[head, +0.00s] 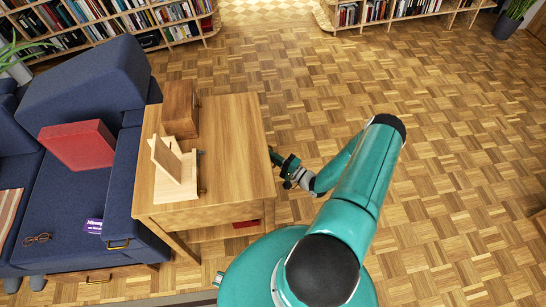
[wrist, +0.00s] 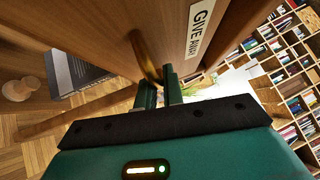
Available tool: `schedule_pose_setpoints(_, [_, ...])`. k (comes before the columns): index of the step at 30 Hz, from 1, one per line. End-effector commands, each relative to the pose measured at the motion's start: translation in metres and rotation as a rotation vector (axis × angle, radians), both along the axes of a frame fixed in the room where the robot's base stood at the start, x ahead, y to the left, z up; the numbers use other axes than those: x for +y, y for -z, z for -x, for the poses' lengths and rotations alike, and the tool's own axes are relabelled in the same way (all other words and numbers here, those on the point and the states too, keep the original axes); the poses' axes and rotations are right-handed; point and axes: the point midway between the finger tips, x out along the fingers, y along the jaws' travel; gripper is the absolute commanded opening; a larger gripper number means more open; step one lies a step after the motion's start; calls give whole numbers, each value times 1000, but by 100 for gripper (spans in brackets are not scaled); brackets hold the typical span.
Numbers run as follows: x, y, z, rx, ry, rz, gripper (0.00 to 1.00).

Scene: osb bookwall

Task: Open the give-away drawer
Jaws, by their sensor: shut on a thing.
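The give-away drawer's wooden front (wrist: 110,30) fills the top of the wrist view, with a white label (wrist: 200,27) reading "GIVE AWAY". A curved brass handle (wrist: 146,52) stands out from it. My gripper (wrist: 158,84) is shut on the handle, its two green fingers at the handle's near end. In the head view, my gripper (head: 280,165) is at the right side of the wooden side table (head: 235,130). The drawer front is hidden there, and I cannot tell whether the drawer stands out from the table.
On the table are a wooden box (head: 180,108) and a wooden stand (head: 175,170). A dark book (wrist: 75,70) lies below the drawer. Parquet floor (head: 450,170) is clear to the right.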

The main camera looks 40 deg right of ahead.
Motion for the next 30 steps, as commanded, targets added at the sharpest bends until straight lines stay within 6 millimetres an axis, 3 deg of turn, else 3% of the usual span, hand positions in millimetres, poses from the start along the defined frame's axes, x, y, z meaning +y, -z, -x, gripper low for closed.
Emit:
schedule_pose_setpoints(8, [-36, 0, 17, -1, 3, 4, 0])
schedule_pose_setpoints(21, [-149, 0, 73, 0, 3, 4, 0])
schedule_pose_setpoints(30, [-198, 0, 96, 0, 1, 1, 0])
